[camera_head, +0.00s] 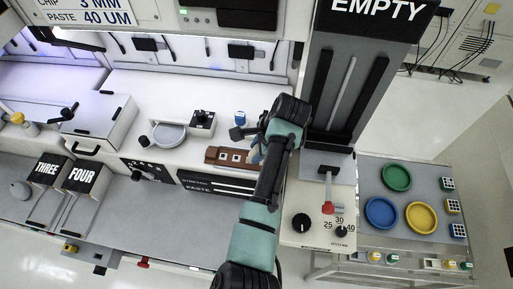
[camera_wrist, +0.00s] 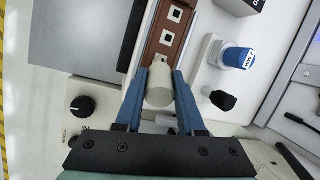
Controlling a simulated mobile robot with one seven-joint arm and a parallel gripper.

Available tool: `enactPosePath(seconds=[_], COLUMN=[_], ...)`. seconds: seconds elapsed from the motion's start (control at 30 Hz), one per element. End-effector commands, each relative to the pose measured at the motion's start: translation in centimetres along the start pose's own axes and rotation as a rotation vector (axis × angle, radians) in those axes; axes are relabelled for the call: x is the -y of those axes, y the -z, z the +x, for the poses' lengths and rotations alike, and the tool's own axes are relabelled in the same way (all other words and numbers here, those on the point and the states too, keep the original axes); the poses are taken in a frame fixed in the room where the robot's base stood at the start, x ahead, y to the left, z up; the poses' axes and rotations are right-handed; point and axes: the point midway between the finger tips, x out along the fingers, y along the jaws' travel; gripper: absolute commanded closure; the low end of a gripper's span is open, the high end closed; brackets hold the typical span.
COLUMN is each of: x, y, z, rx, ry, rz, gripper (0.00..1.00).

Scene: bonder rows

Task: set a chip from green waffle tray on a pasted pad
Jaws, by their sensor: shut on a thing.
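My gripper (camera_wrist: 160,80) is shut on a pale cylinder (camera_wrist: 158,92), held between its two blue fingers; no chip can be made out at its end. A brown strip (camera_wrist: 153,50) with white-framed square pads lies just beyond the fingertips. Two pads (camera_wrist: 175,14) (camera_wrist: 166,38) are clear; a third is partly hidden by the cylinder. In the head view my gripper (camera_head: 257,153) is at the right end of the brown strip (camera_head: 212,154). A round green tray (camera_head: 397,177) lies on the right-hand cart. Whether it holds chips is too small to tell.
Round blue (camera_head: 381,213) and yellow (camera_head: 421,217) trays share the cart (camera_head: 365,174) with small gridded blocks (camera_head: 448,184). A blue-topped jar (camera_wrist: 238,58) and a black knob (camera_wrist: 222,100) stand close right of the strip in the wrist view. A tall grey column (camera_head: 343,90) rises beside my arm.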

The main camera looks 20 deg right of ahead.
Motion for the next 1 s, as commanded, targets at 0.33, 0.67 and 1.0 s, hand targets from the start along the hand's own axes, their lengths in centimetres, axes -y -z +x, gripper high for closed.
enactPosePath(seconds=[0.33,0.67,1.0], x=[0.9,1.5,1.7], y=[-0.8,-1.4,-1.6], z=[-3.1,-5.6,-6.4], rx=[0.0,0.0,0.0], ry=[0.003,0.004,0.004], rz=[0.0,0.0,0.0], gripper=[1.0,1.0,1.0])
